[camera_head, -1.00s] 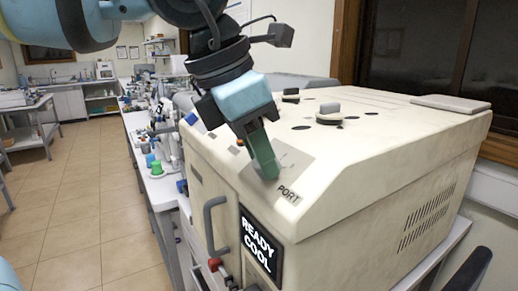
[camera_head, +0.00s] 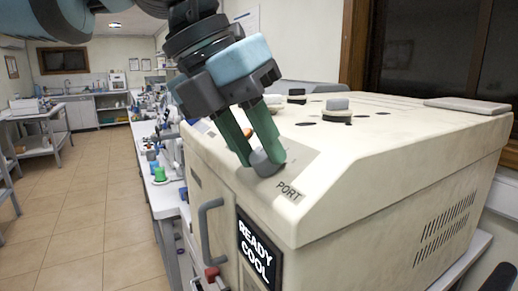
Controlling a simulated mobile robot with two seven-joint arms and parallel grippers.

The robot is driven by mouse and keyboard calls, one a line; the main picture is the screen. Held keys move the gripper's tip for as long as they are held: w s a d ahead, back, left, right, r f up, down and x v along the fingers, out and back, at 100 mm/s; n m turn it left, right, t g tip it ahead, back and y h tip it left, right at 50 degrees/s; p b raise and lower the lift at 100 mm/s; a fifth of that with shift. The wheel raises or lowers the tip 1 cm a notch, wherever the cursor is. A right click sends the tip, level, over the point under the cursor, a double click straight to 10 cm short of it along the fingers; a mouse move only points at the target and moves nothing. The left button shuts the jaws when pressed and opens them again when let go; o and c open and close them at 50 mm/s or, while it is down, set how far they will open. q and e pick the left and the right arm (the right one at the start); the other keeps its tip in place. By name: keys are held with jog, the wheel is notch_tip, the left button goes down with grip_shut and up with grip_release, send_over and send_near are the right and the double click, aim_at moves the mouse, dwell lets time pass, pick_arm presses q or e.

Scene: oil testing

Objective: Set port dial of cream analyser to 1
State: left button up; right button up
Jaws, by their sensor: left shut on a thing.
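The cream analyser (camera_head: 400,150) is a large boxy machine filling the right half of the head view. Its port dial (camera_head: 265,164) is a small grey knob on the sloped front panel, beside the "PORT" label (camera_head: 290,191). My left gripper (camera_head: 262,157) reaches down from above, its two green fingers on either side of the knob and shut on it. The fingers hide part of the dial and its markings, so I cannot read its setting. My right gripper is not in view.
A dark display (camera_head: 256,248) reading "READY COOL" and a grey handle (camera_head: 208,232) are on the analyser's front. Knobs (camera_head: 337,104) stand on its top. A cluttered bench runs behind at left; the tiled floor (camera_head: 80,205) left of it is open.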

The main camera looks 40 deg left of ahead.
pick_arm(q)
jog(key=shift+n, duration=0.8)
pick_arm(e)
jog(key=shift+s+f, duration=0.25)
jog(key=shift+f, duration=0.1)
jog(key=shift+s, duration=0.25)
pick_arm(q)
jog(key=o, duration=1)
jog(key=shift+v, duration=3.95)
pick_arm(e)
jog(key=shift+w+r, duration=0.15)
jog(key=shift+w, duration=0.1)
pick_arm(q)
jog(key=shift+a, duration=0.15)
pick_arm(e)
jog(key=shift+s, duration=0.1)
